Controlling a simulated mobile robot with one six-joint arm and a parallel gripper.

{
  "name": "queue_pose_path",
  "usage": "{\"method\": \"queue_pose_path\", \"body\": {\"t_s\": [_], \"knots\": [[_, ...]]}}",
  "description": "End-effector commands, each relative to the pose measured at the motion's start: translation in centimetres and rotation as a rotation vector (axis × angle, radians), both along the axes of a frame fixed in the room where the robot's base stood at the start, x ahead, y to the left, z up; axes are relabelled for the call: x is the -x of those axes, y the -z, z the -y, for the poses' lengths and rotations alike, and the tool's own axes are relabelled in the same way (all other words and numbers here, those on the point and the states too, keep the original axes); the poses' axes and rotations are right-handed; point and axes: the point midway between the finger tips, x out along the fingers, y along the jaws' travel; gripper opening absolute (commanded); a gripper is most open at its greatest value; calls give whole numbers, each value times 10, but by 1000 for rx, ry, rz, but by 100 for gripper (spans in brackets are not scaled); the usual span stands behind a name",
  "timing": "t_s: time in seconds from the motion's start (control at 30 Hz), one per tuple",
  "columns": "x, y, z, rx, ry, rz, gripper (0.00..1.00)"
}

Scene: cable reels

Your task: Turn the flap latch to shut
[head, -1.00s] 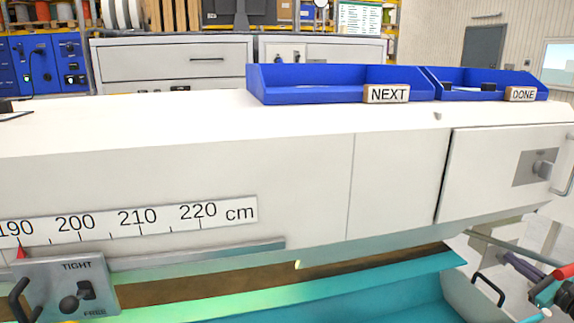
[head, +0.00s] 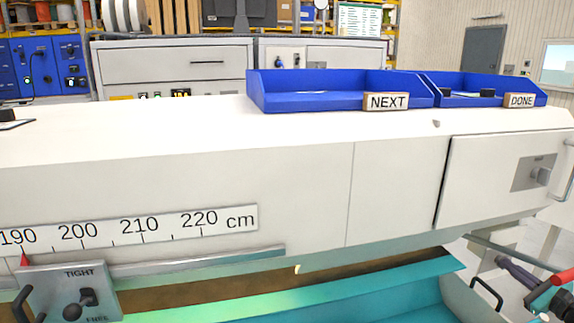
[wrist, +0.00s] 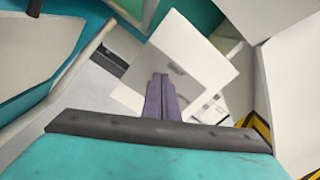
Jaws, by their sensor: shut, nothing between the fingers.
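The flap (head: 480,190) is a white panel at the right end of the long white machine in the head view, lying flush or nearly so. The flap latch (head: 541,176) is a small grey knob on a grey plate on the flap; its label is too small to read. My gripper (head: 502,260) is at the lower right of the head view, below the flap and apart from the latch. In the wrist view, its purple fingers (wrist: 162,97) are together and empty. I cannot identify the latch in the wrist view.
A bar handle (head: 571,170) is right of the latch. Below the machine is a teal trough (head: 380,300) with a black handle (head: 487,290). A TIGHT/FREE lever plate (head: 105,295) is at lower left. Blue trays NEXT (head: 335,102) and DONE (head: 475,101) stand on top.

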Motion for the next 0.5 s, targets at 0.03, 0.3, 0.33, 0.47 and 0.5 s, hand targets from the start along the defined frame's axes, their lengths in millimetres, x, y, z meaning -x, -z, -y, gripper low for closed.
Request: {"method": "queue_pose_path", "body": {"t_s": [0.03, 0.3, 0.33, 0.47, 0.5], "knots": [[0, 0, 0, 0, 0, 0, 0], [0, 0, 0, 0, 0, 0, 0], [0, 0, 0, 0, 0, 0, 0], [1, -2, -2, 0, 0, 0, 0], [1, -3, -3, 0, 0, 0, 0]]}}
